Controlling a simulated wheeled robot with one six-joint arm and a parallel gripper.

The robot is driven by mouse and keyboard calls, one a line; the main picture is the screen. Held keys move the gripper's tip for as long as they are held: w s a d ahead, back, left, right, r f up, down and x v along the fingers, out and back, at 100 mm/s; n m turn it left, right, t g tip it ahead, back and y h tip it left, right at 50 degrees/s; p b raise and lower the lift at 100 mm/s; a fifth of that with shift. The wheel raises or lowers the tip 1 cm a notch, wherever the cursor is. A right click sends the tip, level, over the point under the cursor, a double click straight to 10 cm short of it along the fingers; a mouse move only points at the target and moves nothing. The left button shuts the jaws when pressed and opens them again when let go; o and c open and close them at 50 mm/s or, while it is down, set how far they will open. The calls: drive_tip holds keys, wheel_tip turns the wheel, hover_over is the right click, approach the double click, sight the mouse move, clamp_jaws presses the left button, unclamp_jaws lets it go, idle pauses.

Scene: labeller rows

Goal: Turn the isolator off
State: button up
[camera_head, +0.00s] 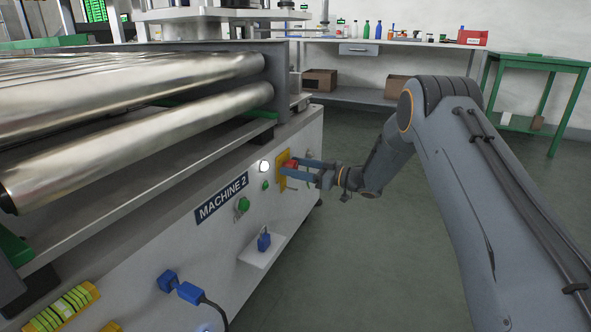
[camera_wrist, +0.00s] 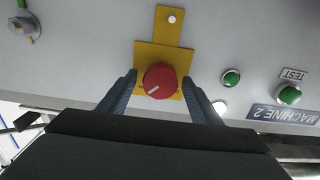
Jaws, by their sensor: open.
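The isolator is a red round knob (camera_wrist: 160,80) with a white pointer line, on a yellow plate (camera_wrist: 172,30) on the side panel of Machine 2. In the wrist view the pointer slants toward the lower left; the plate's markings are mostly hidden by the knob. My gripper (camera_wrist: 160,88) is open, with one finger on each side of the knob and a visible gap at both sides. In the head view my gripper (camera_head: 297,171) reaches the panel from the right, and its fingers partly cover the red knob (camera_head: 290,165) and yellow plate (camera_head: 281,174).
Near the knob are a lit white lamp (camera_head: 264,167), green buttons (camera_head: 244,204) and the MACHINE 2 label (camera_head: 222,197). A small shelf with a blue padlock (camera_head: 264,241) and a blue plug (camera_head: 188,291) stick out lower down. Metal rollers (camera_head: 150,126) lie above. The floor at right is clear.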

drive_tip(key=shift+c, duration=0.4)
drive_tip(key=c, duration=1)
drive_tip(key=shift+o, duration=0.2)
drive_tip(key=shift+n, duration=0.3)
drive_tip(key=n+p, duration=0.2)
drive_tip(key=n, duration=0.1)
drive_tip(key=shift+s+n, duration=0.15)
drive_tip(key=shift+n, duration=0.15)
drive_tip(key=n+p, duration=0.1)
drive_tip(key=n, duration=0.3)
drive_tip(key=shift+n, duration=0.3)
drive_tip(key=n, duration=0.2)
drive_tip(key=n+p, duration=0.1)
drive_tip(key=n, duration=0.1)
drive_tip(key=shift+s+f+n, duration=0.1)
drive_tip(key=shift+f+n, duration=0.1)
drive_tip(key=shift+n, duration=0.1)
drive_tip(key=shift+a+f+n+p, duration=0.1)
drive_tip(key=shift+n+p, duration=0.5)
drive_tip(key=shift+n, duration=1.6)
